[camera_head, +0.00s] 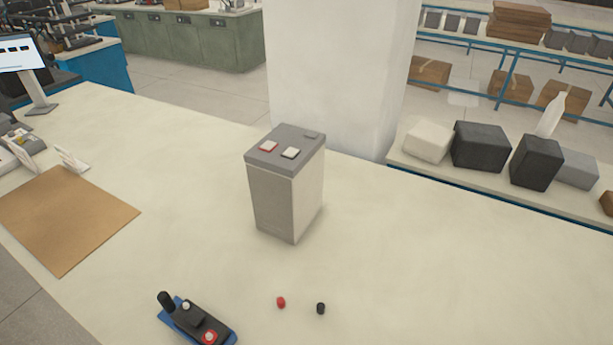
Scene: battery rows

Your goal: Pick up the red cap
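The small red cap (281,302) lies on the light worktable (385,270), toward the front middle. A small black cap (320,308) is a short way to its right, apart from it. A grey battery-like box (285,185) stands upright behind the caps, with a red-edged square and a pale square on its top. Neither of my grippers shows in this view.
A blue and black tool (196,322) with a red round part lies left of the red cap. A brown mat (68,217) is at the left. A white pillar (340,75) rises behind the table. The table right of the caps is clear.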

